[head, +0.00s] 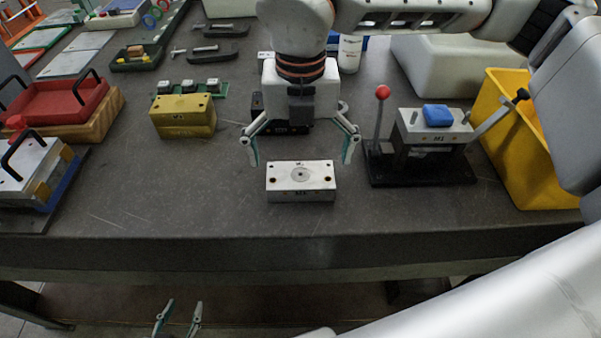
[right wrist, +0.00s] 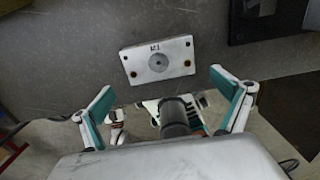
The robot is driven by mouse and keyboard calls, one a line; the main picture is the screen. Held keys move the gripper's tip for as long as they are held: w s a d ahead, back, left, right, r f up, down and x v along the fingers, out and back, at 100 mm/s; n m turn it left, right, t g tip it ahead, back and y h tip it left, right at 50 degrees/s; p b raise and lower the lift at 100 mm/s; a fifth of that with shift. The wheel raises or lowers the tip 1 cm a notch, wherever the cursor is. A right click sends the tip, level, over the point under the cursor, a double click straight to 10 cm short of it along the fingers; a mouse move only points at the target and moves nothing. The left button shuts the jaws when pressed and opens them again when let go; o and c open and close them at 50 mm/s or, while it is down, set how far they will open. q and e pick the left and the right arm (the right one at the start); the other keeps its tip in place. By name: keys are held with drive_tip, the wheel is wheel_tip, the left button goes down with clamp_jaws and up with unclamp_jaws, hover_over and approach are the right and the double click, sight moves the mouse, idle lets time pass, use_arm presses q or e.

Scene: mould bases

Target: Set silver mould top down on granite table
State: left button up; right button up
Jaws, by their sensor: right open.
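The silver mould top (head: 301,175) is a pale metal block with a round centre hole and small corner holes. It lies flat on the dark granite table (head: 230,215) near the front edge. It also shows in the right wrist view (right wrist: 157,61). My right gripper (head: 301,150) is open above and just behind the block, with its fingers spread wider than the block and apart from it. Its two fingers also show in the right wrist view (right wrist: 165,95). My left gripper (head: 178,315) is low at the bottom, below the table's front edge, with its fingers apart and nothing between them.
A yellow block (head: 184,117) stands left of the mould top. A black-based press (head: 425,150) with a red knob and a yellow bin (head: 530,150) stand to the right. A red tray (head: 70,103) lies at the left. The table around the mould top is clear.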

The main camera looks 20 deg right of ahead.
sight(300, 181)
wheel_tip(300, 181, up, 5)
drive_tip(key=shift+r, duration=0.1)
idle(0.7)
